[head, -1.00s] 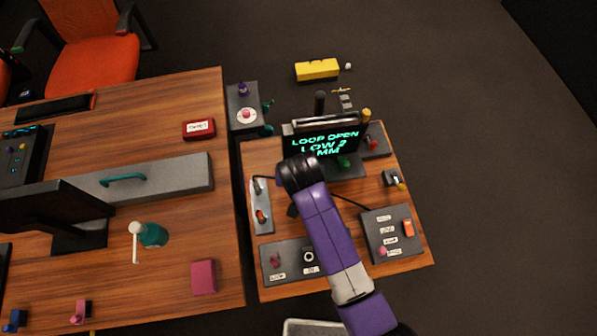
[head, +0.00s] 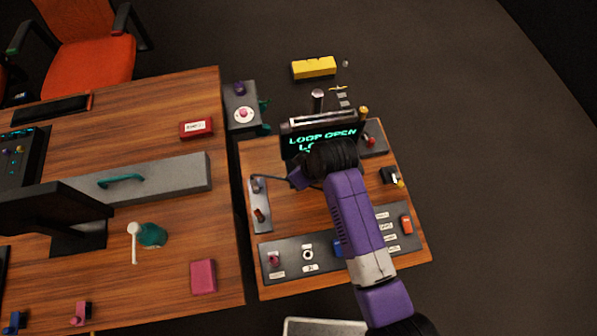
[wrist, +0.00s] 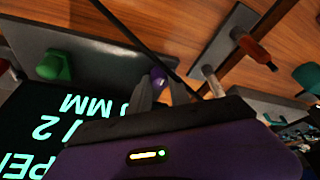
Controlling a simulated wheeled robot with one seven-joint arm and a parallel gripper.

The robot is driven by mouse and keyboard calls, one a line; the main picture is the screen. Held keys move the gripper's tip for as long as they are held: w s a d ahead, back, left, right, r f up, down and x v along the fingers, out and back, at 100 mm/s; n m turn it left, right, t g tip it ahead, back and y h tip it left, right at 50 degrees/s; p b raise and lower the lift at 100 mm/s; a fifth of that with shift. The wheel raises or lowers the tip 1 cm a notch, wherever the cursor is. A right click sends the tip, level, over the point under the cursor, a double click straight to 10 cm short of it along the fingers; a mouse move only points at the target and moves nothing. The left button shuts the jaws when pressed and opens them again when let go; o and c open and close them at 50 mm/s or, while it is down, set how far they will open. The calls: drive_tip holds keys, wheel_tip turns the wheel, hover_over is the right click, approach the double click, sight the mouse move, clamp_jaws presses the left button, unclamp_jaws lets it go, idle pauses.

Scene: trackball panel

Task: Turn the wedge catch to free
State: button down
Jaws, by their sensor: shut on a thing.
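In the wrist view, the grey fingers of my gripper (wrist: 162,92) are closed about a small purple piece (wrist: 157,78) at the edge of a dark plate (wrist: 115,50). The piece is mostly hidden, and I cannot tell for sure that it is the wedge catch. A green knob (wrist: 55,65) stands on the same plate, apart from the fingers. In the head view, my wrist covers the fingertips and the purple piece, just in front of the screen (head: 310,139). The screen's visible text includes "LOOP OPEN".
The left panel (head: 261,196) carries levers; a red-brown lever (wrist: 255,48) shows in the wrist view. A black cable (wrist: 135,38) runs close to the fingers. Front panels (head: 290,264) hold small controls. A red knob (head: 370,141) stands right of the screen.

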idle(0.3)
drive_tip(key=c, duration=1.2)
unclamp_jaws()
drive_tip(key=b+v, duration=0.1)
drive_tip(key=v, duration=0.6)
drive_tip(key=shift+r, duration=0.35)
drive_tip(key=shift+s+d, duration=0.1)
drive_tip(key=shift+d, duration=0.1)
